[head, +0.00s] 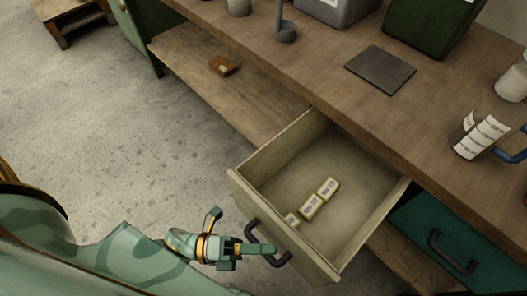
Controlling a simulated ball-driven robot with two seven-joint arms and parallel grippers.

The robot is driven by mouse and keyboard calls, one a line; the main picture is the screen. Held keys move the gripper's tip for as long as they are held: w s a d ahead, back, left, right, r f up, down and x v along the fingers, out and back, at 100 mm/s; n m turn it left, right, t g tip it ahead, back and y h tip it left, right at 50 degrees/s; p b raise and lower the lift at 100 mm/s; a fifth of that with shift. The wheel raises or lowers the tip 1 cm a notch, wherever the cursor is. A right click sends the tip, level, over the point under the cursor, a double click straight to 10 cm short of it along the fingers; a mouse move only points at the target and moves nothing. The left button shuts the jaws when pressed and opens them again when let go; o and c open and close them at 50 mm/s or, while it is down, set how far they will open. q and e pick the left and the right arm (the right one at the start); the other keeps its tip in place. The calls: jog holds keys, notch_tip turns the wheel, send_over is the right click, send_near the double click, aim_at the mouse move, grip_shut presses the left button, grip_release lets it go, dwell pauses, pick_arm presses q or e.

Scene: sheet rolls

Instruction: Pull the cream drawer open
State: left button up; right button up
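The cream drawer (300,254) stands well out from under the wooden bench top, with its inside showing. Several small labelled boxes (311,207) lie in it. Its dark curved handle (282,260) is on the front panel. My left gripper (262,248) is at this handle, with its green fingers lying across the bar. It looks shut on the handle, though the lower finger is hidden. My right gripper is not in view.
The bench top (330,85) holds a dark flat plate (380,69), a grey bin and a green bin (430,25). A closed teal drawer (450,240) is at the right. A small brown box (223,66) lies on the lower shelf.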

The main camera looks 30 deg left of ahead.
pick_arm(q)
jog(key=shift+o, duration=1.2)
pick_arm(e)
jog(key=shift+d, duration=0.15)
